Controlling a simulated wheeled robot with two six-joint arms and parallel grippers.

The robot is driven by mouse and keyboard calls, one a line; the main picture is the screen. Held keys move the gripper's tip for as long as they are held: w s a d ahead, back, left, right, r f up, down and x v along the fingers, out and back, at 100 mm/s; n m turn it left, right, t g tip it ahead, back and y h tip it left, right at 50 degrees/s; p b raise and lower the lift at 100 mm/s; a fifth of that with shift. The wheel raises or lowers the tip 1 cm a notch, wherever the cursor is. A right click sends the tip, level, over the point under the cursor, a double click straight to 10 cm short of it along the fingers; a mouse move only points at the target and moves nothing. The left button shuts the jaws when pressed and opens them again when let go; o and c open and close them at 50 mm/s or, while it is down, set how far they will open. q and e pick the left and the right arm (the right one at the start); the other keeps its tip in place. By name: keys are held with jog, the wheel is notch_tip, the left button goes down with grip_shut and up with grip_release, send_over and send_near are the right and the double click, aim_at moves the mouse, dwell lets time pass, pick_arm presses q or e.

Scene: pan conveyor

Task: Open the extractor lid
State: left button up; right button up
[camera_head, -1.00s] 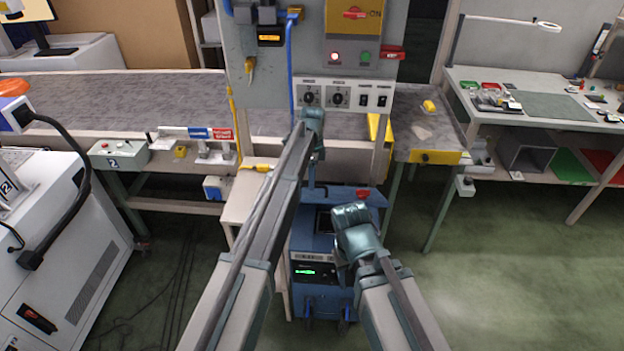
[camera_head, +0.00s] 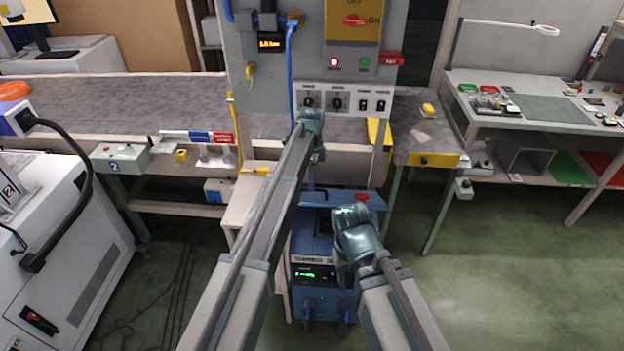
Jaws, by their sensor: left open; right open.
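The extractor, which I take to be the blue wheeled unit (camera_head: 325,281) with a lit green display, stands on the floor at centre. Its blue top (camera_head: 345,198) carries a red part; my arms partly cover it, and I cannot tell whether the lid is raised. My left arm reaches up in front of the control panel and bends down; its gripper (camera_head: 318,190), near the unit's upper left, is open and mostly hidden. My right arm bends just in front of the unit's right side; its gripper (camera_head: 350,222) is open, its fingers not clearly visible. Neither visibly holds anything.
A grey control panel (camera_head: 345,98) with knobs and switches rises behind the unit. A grey conveyor (camera_head: 120,95) runs behind on the left. A white machine (camera_head: 75,255) stands at left, a workbench (camera_head: 540,85) at right. The green floor at lower right is clear.

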notch_tip(320, 180, up, 12)
jog(key=p, duration=1.1)
jog(key=shift+r+p, duration=0.2)
jog(key=shift+p, duration=0.1)
